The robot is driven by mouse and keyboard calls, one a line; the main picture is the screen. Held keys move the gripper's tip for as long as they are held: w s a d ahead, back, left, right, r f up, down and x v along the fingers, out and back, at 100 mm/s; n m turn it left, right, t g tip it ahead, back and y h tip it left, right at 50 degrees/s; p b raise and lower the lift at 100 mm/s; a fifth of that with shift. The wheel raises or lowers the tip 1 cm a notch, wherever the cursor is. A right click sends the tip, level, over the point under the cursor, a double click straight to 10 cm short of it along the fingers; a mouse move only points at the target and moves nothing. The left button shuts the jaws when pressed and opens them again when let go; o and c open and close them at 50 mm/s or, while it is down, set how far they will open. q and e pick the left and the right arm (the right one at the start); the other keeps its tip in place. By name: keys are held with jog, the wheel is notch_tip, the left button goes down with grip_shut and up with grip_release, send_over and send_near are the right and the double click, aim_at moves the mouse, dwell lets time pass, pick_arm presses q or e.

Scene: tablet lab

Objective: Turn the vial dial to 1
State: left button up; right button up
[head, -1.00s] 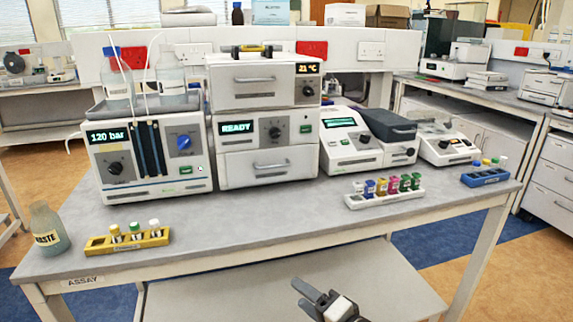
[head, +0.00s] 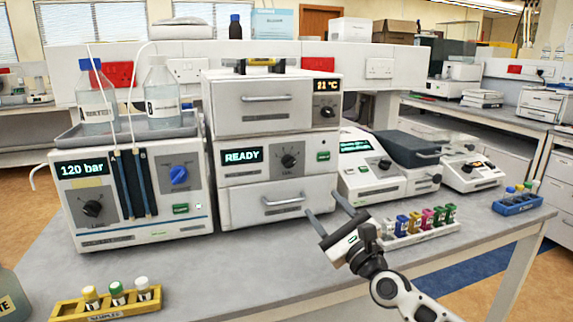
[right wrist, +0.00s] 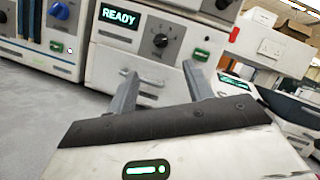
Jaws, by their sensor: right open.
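A black dial (head: 289,160) sits on the white middle unit with the READY display (head: 242,156). Its label and pointer setting are too small to read surely. The dial also shows in the right wrist view (right wrist: 160,41), beyond my fingers. My right gripper (head: 323,202) is open and empty, in front of the unit's lower right corner, below and right of the dial and apart from it. Its two fingers (right wrist: 160,76) point toward the unit front. My left gripper is not in view.
A lower drawer handle (head: 284,200) sticks out under the dial. The 120 bar pump (head: 130,215) stands left with bottles on top. A white rack of coloured vials (head: 425,235) lies right of my gripper, and a yellow rack (head: 105,304) is front left. Bench before the unit is clear.

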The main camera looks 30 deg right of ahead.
aim_at(291, 164)
jog(key=x, duration=0.7)
jog(key=p+x, duration=0.1)
jog(key=x, duration=0.6)
jog(key=shift+r, duration=0.25)
jog(key=c, duration=1)
